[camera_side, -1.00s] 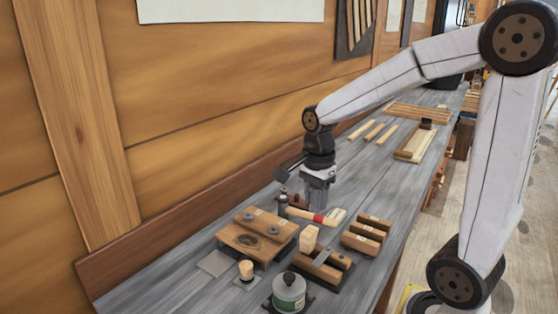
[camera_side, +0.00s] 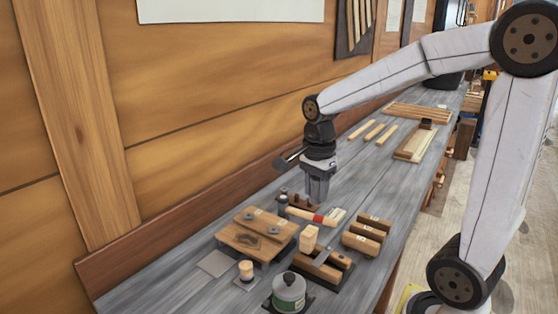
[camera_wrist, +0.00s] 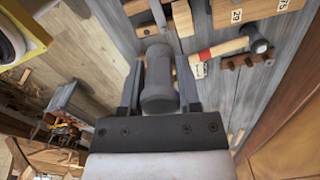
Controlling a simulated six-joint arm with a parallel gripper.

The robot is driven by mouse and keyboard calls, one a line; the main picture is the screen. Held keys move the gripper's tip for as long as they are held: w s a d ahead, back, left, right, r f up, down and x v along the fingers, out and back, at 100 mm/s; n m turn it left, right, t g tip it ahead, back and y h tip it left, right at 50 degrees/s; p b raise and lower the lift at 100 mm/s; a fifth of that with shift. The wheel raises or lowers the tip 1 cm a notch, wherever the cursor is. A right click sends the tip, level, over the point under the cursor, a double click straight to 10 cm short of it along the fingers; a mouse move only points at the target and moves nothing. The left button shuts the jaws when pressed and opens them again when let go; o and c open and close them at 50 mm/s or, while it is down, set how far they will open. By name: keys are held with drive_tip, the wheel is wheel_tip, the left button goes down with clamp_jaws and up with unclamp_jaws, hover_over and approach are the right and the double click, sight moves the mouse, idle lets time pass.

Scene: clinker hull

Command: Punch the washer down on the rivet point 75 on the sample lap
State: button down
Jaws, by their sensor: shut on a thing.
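The sample lap (camera_side: 238,240), a wooden plank block with small pale labels, lies on the bench at the left in the side view. Two small dark grey discs, seemingly washers, sit on its upper plank. Part of it shows at the top of the wrist view, with labels 29 (camera_wrist: 237,15) and 75 (camera_wrist: 284,4). My gripper (camera_side: 317,200) is above the bench, behind and right of the lap. In the wrist view it is shut on a grey cylindrical tool (camera_wrist: 158,85), apparently the punch. The tool's far end and the rivet points are not clear.
A hammer (camera_side: 312,215) with a red band lies beneath my gripper, by a small dark rack (camera_side: 303,203). Wooden blocks (camera_side: 367,235), a lidded green-and-grey pot (camera_side: 289,290) and a pale mallet-like block (camera_side: 308,238) stand in front. The bench beyond is clearer.

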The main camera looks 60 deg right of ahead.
drive_tip(key=shift+r, duration=0.95)
drive_tip(key=shift+w, duration=0.15)
idle(0.4)
drive_tip(key=shift+w+d, duration=0.15)
drive_tip(key=shift+w, duration=0.4)
drive_tip(key=w+d+f, duration=0.2)
drive_tip(key=w+f, duration=0.1)
drive_tip(key=w, duration=0.8)
hover_over(248, 216)
wheel_tip(248, 216, down, 7)
drive_tip(key=shift+r, duration=0.2)
drive_tip(key=shift+f, duration=0.2)
drive_tip(key=shift+f, duration=2.65)
drive_tip(key=shift+f, duration=0.75)
